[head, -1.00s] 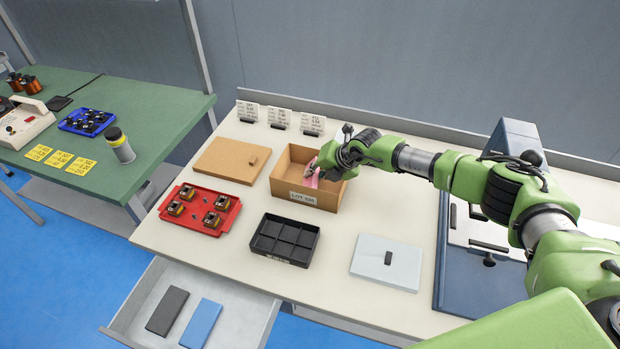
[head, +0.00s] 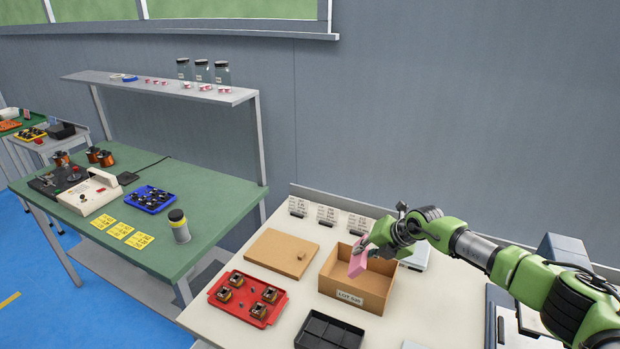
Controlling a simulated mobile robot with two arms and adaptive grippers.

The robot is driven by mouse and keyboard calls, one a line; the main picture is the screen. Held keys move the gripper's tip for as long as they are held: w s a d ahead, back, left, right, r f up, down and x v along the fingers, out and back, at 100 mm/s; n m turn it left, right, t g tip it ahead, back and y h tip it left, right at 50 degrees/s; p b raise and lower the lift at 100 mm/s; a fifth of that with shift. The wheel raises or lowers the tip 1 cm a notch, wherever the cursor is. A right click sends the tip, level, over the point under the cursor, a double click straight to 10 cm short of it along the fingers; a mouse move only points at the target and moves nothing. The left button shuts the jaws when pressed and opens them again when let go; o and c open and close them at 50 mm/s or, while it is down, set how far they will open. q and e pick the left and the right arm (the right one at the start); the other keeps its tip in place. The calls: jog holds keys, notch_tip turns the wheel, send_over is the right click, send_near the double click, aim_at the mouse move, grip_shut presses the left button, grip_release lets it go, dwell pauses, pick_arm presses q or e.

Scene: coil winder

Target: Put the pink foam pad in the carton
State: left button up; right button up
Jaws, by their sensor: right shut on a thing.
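The pink foam pad (head: 357,260) is held tilted over the open carton. The brown carton (head: 352,290) stands on the white table with a label on its front. My right gripper (head: 362,246) is shut on the pad, just above the carton's opening. The pad's lower end hangs at about the height of the carton's rim; whether it touches a wall I cannot tell. The fingers partly hide the pad's upper end. My left gripper is not in the head view.
The flat brown lid (head: 282,253) lies left of the carton. A red tray (head: 244,310) with several parts and a black divided tray (head: 329,331) are in front. Label cards (head: 326,214) stand behind. A green bench (head: 150,215) is at left.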

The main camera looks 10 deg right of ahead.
jog(key=shift+s+a+r+n, duration=0.1)
jog(key=shift+a+n, duration=0.35)
jog(key=shift+n, duration=0.05)
jog(key=s+a+r+n+g+y+b, duration=0.1)
jog(key=s+a+r+n+g, duration=0.2)
jog(key=s+a+n+g, duration=0.55)
jog(key=s+a+r+n+g+b, duration=0.1)
jog(key=s+a+r+n+g, duration=0.35)
jog(key=n, duration=0.75)
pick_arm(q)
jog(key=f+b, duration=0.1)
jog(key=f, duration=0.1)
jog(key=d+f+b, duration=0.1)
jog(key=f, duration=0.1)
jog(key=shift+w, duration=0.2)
pick_arm(e)
jog(key=s+d+r+n+t+h, duration=0.1)
jog(key=s+d+r+n+h, duration=0.1)
jog(key=s+n+h, duration=0.2)
jog(key=s+d+r+n+t+h, duration=0.1)
jog(key=s+d+r+n+h, duration=0.1)
jog(key=s+n, duration=0.5)
jog(key=s+d+r+n+t+h, duration=0.1)
jog(key=s+d+r+n+h, duration=0.2)
jog(key=n, duration=0.7)
jog(key=s+d+h, duration=0.1)
jog(key=s+h, duration=0.1)
jog(key=shift+s+t+h, duration=0.35)
jog(key=shift+t+h, duration=0.05)
